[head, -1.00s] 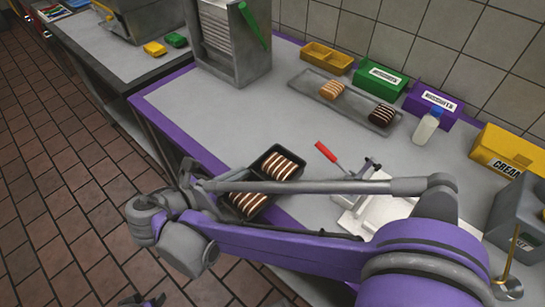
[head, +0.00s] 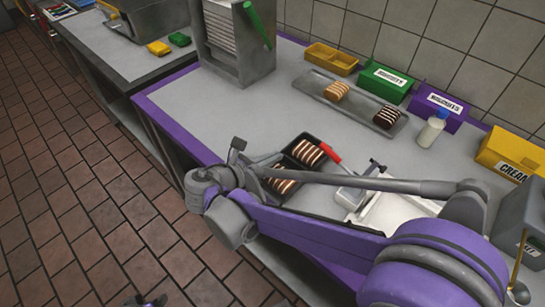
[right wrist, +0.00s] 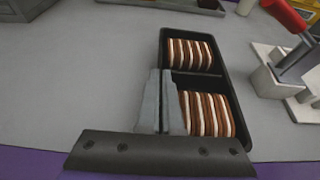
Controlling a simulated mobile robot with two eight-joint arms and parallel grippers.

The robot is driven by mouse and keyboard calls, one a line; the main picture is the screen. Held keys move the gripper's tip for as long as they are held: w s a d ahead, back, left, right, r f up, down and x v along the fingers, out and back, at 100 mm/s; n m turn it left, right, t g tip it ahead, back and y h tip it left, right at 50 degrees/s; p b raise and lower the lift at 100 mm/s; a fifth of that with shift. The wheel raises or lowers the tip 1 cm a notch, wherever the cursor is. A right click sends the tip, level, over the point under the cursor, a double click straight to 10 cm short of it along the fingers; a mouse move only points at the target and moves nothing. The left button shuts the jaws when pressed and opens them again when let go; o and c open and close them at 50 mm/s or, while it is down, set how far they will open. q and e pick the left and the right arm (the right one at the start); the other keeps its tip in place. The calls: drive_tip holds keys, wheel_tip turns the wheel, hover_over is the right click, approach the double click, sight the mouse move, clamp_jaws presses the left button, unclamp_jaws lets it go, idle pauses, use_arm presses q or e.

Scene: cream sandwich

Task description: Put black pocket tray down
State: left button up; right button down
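The black pocket tray (head: 319,170) is at the front part of the grey counter, left of the white fixture. It has two pockets, each filled with a row of brown and cream sandwich cookies. In the right wrist view the black pocket tray (right wrist: 247,141) lies ahead of my right gripper (right wrist: 163,73). The fingers are close together at the tray's left wall, near the divider, and look shut on it. In the head view my right gripper (head: 268,160) reaches the tray from the left, and my arm hides its near side. I cannot tell whether the tray touches the counter.
A white fixture (head: 392,212) and a red handle (head: 331,152) are close to the tray's right. A grey tray (head: 362,108) with two cookie stacks, a bottle (head: 431,131) and coloured boxes stand farther back. The counter's left part (head: 215,120) is clear.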

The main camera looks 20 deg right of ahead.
drive_tip(key=shift+f, duration=0.1)
drive_tip(key=c, duration=1.1)
unclamp_jaws()
drive_tip(key=shift+r, duration=0.2)
drive_tip(key=p+v, duration=0.1)
drive_tip(key=v, duration=1.1)
drive_tip(key=shift+s, duration=0.1)
